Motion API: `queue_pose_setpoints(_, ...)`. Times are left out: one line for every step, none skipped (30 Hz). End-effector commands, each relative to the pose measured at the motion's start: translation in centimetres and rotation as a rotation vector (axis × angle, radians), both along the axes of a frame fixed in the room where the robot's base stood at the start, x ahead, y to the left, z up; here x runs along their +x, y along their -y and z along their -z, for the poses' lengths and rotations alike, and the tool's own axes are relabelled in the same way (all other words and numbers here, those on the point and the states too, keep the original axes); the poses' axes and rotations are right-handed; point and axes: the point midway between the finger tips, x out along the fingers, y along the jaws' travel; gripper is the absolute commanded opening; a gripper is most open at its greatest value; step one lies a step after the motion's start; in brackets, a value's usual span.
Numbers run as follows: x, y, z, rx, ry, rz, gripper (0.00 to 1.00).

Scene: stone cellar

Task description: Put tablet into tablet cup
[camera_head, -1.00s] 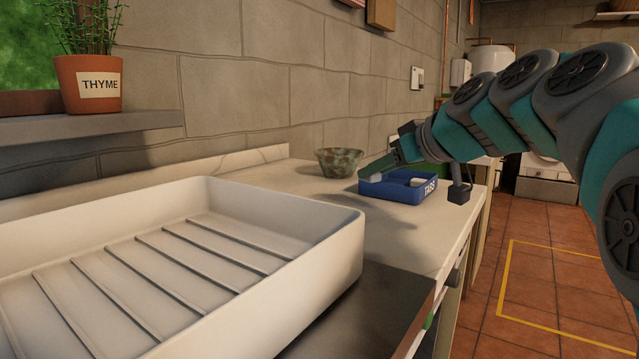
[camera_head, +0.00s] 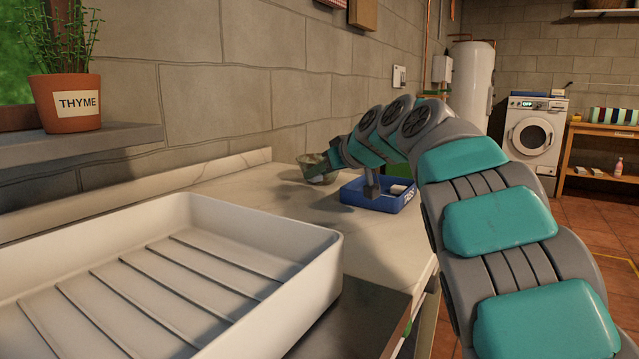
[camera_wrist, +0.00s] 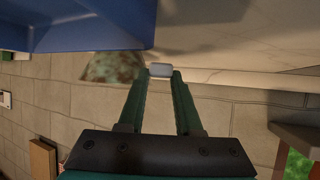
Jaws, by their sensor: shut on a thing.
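A small white tablet (camera_wrist: 160,69) is held between the tips of my two green fingers in the wrist view. My gripper (camera_wrist: 161,72) is shut on it, above the counter. In the head view my gripper (camera_head: 326,165) is beside the mottled bowl (camera_head: 312,177) and partly covers it; the bowl also shows behind the fingers in the wrist view (camera_wrist: 112,66). The blue TABS box (camera_head: 352,190) stands right of the bowl, with a white piece (camera_head: 397,189) in it. I cannot tell which thing is the tablet cup.
A large white ribbed basin (camera_head: 325,262) fills the near left. A thyme pot (camera_head: 68,103) stands on a ledge by the stone wall. Bare counter (camera_head: 290,205) lies between basin and box. A washing machine (camera_head: 535,137) and a wooden bench (camera_head: 605,133) stand far back.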

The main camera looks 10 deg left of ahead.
Motion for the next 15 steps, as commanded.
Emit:
queue_pose_setpoints(-0.1,0.0,0.5,0.0,-0.002,0.001,0.0)
queue_pose_setpoints(0.0,0.0,0.9,0.001,-0.003,0.001,0.0)
queue_pose_setpoints(0.0,0.1,1.4,-0.001,-0.004,0.004,0.0)
queue_pose_setpoints(0.0,0.1,1.8,0.001,-0.005,0.005,0.0)
queue_pose_setpoints(0.0,0.1,2.1,0.001,-0.004,0.002,0.0)
queue_pose_setpoints(0.0,0.0,2.4,0.001,-0.004,0.002,0.0)
queue_pose_setpoints(0.0,0.0,2.6,0.001,-0.004,0.001,0.0)
queue_pose_setpoints(0.0,0.0,2.8,0.001,-0.004,0.001,0.0)
queue_pose_setpoints(0.0,0.1,3.0,0.001,-0.004,0.001,0.0)
queue_pose_setpoints(0.0,0.1,3.2,0.001,-0.004,0.001,0.0)
queue_pose_setpoints(0.0,0.1,3.2,0.0,-0.003,0.001,0.0)
queue_pose_setpoints(0.0,0.1,3.2,0.0,-0.003,0.001,0.0)
queue_pose_setpoints(0.0,0.1,3.2,0.0,-0.003,0.001,0.0)
queue_pose_setpoints(0.0,0.1,3.2,0.0,-0.002,0.001,0.0)
queue_pose_setpoints(0.0,0.1,3.2,0.0,-0.002,0.001,0.0)
